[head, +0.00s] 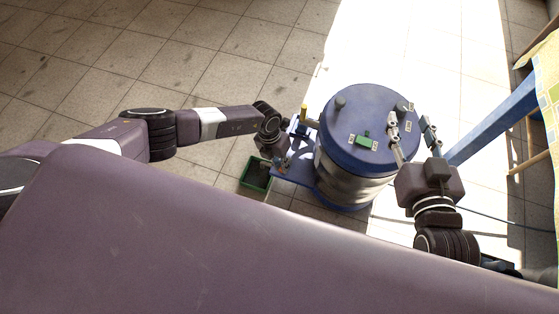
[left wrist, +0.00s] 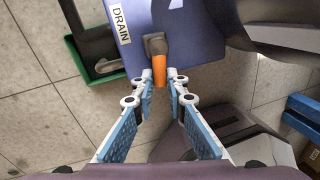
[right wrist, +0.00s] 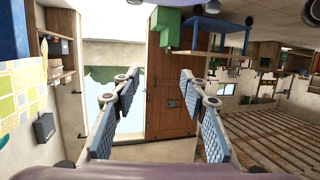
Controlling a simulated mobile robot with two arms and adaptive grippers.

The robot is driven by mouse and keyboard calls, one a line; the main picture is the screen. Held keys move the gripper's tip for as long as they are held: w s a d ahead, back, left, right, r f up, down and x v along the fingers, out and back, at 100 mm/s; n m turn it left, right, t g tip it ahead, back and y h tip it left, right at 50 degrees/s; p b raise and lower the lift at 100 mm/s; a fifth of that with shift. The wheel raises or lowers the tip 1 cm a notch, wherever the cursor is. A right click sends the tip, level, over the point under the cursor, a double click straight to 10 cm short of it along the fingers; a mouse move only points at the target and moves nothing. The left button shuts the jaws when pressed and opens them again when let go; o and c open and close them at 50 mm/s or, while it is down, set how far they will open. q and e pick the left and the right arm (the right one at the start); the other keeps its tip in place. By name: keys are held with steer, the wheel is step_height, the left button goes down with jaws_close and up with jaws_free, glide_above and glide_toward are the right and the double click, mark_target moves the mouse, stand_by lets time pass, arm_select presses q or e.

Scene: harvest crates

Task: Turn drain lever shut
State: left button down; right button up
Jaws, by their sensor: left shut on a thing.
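In the left wrist view the drain lever (left wrist: 159,68) has an orange grip on a dark pivot, beside a white DRAIN label (left wrist: 120,25) on a blue panel. My left gripper (left wrist: 160,80) is shut on the orange grip, which points down the picture between its fingertips. In the head view my left gripper (head: 284,158) is at the blue side bracket (head: 290,174) of the drum, and the lever there is mostly hidden. My right gripper (head: 408,128) is open and empty by the right edge of the drum's blue lid (head: 365,112).
A green-rimmed bin (head: 246,181) stands on the tiled floor below the bracket. A green block (head: 363,141) sits on the lid. A blue beam (head: 490,123) slants at right. Tiled floor at upper left is clear.

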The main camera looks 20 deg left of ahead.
arm_select(q)
steer(key=shift+d+n+p, duration=0.3)
steer(key=shift+n+p, duration=0.55)
steer(key=shift+n, duration=0.05)
arm_select(e)
steer(key=s+d+f+g+h, duration=0.1)
steer(key=s+d+f+g, duration=0.2)
steer(key=s+f+g, duration=0.3)
steer(key=shift+s+f+h, duration=0.4)
steer(key=shift+s+f, duration=0.25)
steer(key=shift+f, duration=1.4)
steer(key=shift+d, duration=0.1)
arm_select(q)
steer(key=c, duration=1.9)
jaws_free()
steer(key=shift+c, duration=0.2)
steer(key=shift+r, duration=0.15)
step_height(320, 180, up, 12)
steer(key=a, duration=0.2)
steer(key=shift+a+f, duration=0.15)
steer(key=shift+f, duration=0.1)
steer(key=shift+s, duration=0.1)
arm_select(e)
steer(key=shift+s, duration=0.1)
